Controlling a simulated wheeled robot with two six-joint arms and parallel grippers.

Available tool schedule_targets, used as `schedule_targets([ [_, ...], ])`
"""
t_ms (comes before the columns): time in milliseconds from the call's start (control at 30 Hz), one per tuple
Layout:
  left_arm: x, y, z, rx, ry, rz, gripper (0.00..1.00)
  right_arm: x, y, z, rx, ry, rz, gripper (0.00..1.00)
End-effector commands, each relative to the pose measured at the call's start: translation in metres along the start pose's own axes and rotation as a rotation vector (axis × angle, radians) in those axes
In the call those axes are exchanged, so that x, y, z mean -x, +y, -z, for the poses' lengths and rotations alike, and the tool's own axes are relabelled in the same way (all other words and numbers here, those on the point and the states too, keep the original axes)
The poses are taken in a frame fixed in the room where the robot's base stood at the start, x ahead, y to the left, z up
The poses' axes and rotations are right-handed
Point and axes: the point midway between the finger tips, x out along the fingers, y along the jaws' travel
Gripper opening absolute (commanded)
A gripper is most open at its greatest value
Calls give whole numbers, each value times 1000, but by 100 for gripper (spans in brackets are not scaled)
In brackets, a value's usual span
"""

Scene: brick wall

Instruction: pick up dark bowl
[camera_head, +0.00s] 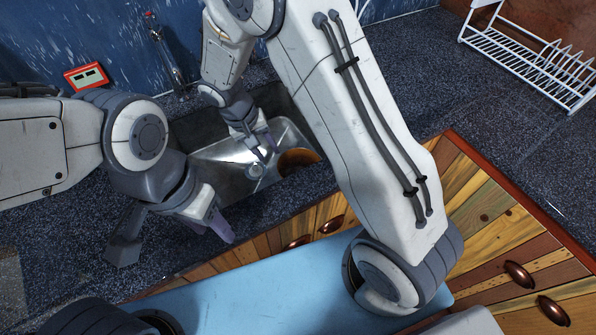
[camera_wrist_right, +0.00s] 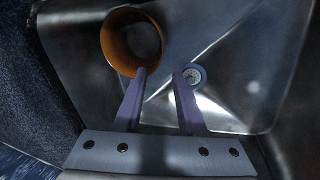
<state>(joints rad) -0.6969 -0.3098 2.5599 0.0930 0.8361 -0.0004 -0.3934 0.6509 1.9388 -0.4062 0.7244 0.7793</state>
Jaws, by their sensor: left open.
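The bowl (camera_head: 299,160), dark outside and orange-brown inside, sits in the right part of the metal sink. In the right wrist view the bowl (camera_wrist_right: 134,38) is at the upper left, its opening facing the camera. My right gripper (camera_head: 266,150) is inside the sink, left of the bowl in the head view. In the wrist view the right gripper (camera_wrist_right: 160,72) is open, with nothing between its fingers. Its left fingertip overlaps the bowl's near rim; I cannot tell if they touch. My left gripper (camera_head: 222,230) is open and empty above the counter, in front of the sink.
The sink (camera_head: 225,150) has a drain (camera_wrist_right: 194,75) beside the bowl, and its walls surround the right gripper. A faucet (camera_head: 165,50) and a red device (camera_head: 86,76) stand behind it. A white dish rack (camera_head: 530,62) is at the far right. The counter (camera_head: 480,110) between is clear.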

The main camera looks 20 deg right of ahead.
Motion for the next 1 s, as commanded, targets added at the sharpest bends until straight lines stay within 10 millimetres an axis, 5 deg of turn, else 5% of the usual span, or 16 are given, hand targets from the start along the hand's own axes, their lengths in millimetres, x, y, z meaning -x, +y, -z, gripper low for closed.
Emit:
schedule_targets([
  [700,5,0,0,0,0,0,50,-93,1,-7,-3,-5,-3,40],
  [1000,5,0,0,0,0,0,50,-104,0,-6,-3,-1,-1,40],
])
